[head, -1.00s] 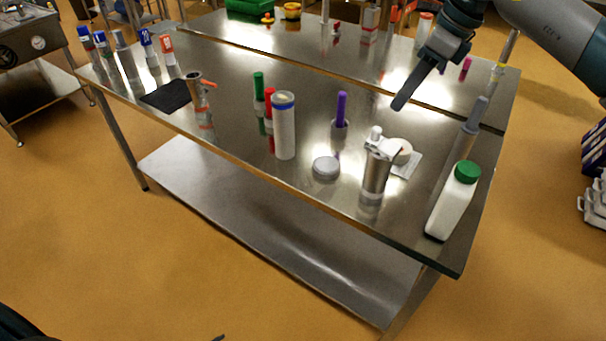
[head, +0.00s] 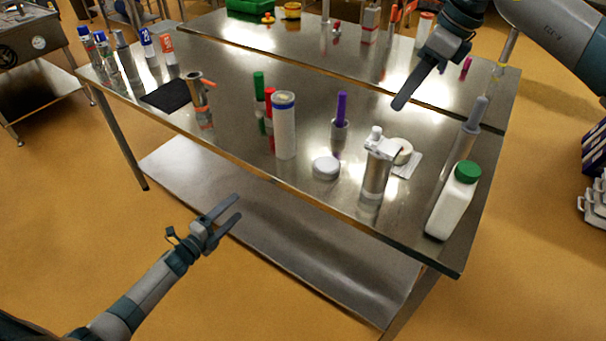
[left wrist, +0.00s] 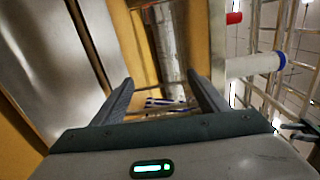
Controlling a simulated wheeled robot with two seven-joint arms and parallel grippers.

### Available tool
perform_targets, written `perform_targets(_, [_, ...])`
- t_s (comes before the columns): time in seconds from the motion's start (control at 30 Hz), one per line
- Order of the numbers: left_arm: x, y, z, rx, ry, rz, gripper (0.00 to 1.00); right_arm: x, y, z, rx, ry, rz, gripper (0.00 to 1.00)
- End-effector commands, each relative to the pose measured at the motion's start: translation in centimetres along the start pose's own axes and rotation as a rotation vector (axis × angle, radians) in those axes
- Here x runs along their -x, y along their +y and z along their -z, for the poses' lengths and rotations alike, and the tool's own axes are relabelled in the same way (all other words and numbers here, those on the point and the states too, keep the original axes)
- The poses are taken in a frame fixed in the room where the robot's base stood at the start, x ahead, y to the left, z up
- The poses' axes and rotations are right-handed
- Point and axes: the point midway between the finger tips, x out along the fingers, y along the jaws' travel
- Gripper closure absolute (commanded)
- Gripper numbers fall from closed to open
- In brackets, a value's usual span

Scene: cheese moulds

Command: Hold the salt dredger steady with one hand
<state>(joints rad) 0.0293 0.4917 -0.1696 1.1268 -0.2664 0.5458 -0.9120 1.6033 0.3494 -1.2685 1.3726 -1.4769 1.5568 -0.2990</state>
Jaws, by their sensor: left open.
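A steel cylinder with a white top fitting (head: 377,172), which looks like the salt dredger though I cannot be sure, stands upright near the table's front edge, right of centre. My left gripper (head: 239,206) is open and empty, in front of the table's front edge, left of and apart from this cylinder. In the left wrist view its two fingers (left wrist: 160,80) are spread with nothing between them. My right gripper (head: 404,100) hangs over the back right of the table, behind the cylinder. Its fingers overlap in view, so its opening is unclear.
A tall white cylinder with a blue rim (head: 284,130) also shows in the left wrist view (left wrist: 255,64). A white round disc (head: 326,167), a purple-handled tool (head: 341,108) and a green-capped white bottle (head: 452,202) stand nearby. The steel table (head: 235,120) has bare room left of centre.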

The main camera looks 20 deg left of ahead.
Motion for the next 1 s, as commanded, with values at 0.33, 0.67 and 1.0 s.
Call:
perform_targets(0.33, [-2.8,-14.8,-0.6,-0.428,0.157,0.298,0.32,0.0,0.0,0.0,0.000,0.000,0.000,0.69])
perform_targets(0.67, [-4.8,-21.1,6.1,-0.775,0.334,0.516,0.32,0.0,0.0,0.0,0.000,0.000,0.000,0.69])
perform_targets(1.0, [-7.0,-23.2,16.2,-1.196,0.595,0.740,0.32,0.0,0.0,0.0,0.000,0.000,0.000,0.69])
